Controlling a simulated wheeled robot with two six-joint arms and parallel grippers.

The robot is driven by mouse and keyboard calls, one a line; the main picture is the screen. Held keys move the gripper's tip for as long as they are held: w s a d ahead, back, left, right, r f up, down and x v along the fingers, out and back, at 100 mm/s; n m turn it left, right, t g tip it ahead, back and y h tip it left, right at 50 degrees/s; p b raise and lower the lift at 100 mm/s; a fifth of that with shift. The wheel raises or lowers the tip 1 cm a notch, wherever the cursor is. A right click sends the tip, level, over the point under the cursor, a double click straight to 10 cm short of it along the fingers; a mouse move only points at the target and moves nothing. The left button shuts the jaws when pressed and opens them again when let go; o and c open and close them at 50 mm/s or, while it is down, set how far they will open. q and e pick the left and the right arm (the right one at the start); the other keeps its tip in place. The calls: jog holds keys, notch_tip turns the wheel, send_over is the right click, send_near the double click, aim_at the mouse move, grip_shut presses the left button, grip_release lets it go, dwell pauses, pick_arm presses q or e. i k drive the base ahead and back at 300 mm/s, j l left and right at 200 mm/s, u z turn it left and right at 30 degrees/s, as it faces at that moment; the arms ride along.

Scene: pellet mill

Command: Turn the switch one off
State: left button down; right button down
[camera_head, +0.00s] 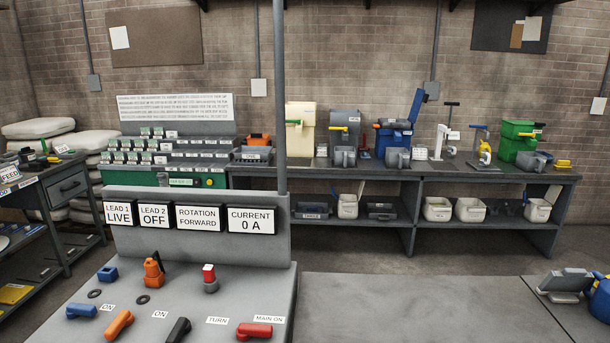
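A grey control panel (210,280) stands at the front left. Its sloped top carries a row of handles: a blue one (81,311), an orange one (119,324), a black one (179,331) and a red one (254,330). Labels beside them read ON, ON, TURN and MAIN ON. No handle is visibly marked switch one. The upright part has displays: lead 1 display (118,213) reads LIVE, lead 2 display (154,215) reads OFF, rotation display (199,217) reads FORWARD, current display (251,219) reads 0 A. Neither gripper is in view.
Behind the handles are a blue socket (107,273), an orange plug (154,272) and a red-topped button (209,278). A grey post (280,100) rises behind the panel. A bench (500,178) with bins lines the wall. The grey surface (420,305) right of the panel is clear.

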aim_at(74, 310)
jog(key=k+l+u, duration=0.1)
jog(key=u, duration=1.25)
